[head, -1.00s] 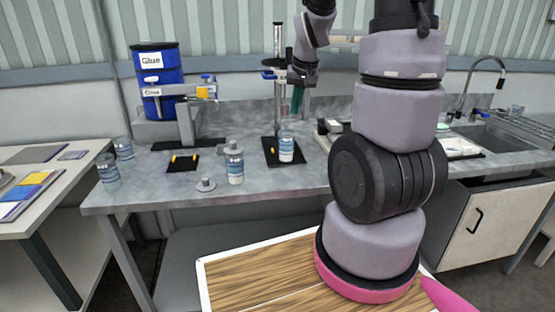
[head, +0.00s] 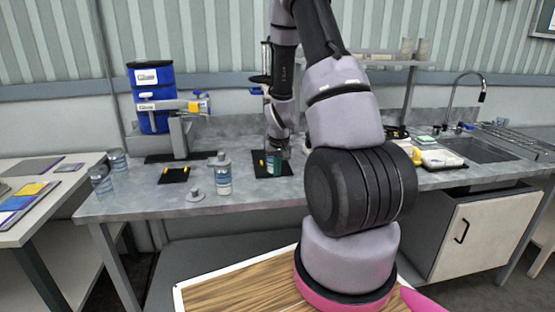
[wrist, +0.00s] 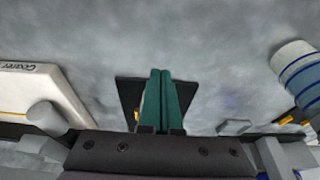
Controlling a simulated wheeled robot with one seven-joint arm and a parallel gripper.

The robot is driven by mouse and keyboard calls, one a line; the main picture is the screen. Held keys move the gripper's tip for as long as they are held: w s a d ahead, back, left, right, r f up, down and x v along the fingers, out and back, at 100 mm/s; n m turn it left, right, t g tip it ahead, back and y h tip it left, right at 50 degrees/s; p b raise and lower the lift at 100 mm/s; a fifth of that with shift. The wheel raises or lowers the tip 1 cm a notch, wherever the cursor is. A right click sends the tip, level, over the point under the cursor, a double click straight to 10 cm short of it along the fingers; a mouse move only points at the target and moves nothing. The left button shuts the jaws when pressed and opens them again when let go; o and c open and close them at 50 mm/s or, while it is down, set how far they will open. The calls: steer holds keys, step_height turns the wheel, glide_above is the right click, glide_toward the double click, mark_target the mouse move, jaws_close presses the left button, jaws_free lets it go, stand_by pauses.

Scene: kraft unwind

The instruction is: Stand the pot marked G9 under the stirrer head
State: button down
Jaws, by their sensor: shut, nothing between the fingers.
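My gripper (head: 275,163) is low over the black mat (head: 260,171) at the foot of the stirrer stand (head: 265,60). In the wrist view its green fingers (wrist: 160,100) are together with nothing between them, over a dark mat (wrist: 128,92). My arm hides most of the stirrer head, and the pot seen there earlier cannot be made out now. A lidded white-and-blue pot (head: 223,178) stands to the left on the bench. A blue-striped pot (wrist: 300,75) shows at the wrist view's right edge. No pot marking is readable, so I cannot tell which is G9.
A loose grey lid (head: 195,195) lies near the bench's front edge. Two pots (head: 101,182) (head: 118,161) stand at the left end. A sink (head: 478,150) is at the right.

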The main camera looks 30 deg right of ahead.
steer(key=shift+w+d, duration=0.3)
steer(key=shift+w, duration=0.7)
steer(key=shift+w+d, duration=0.3)
steer(key=shift+w, duration=0.65)
steer(key=w, duration=0.2)
steer(key=w+d, duration=0.1)
steer(key=w, duration=0.1)
steer(key=shift+w+d, duration=0.1)
steer(key=shift+w, duration=0.1)
steer(key=shift+s, duration=0.1)
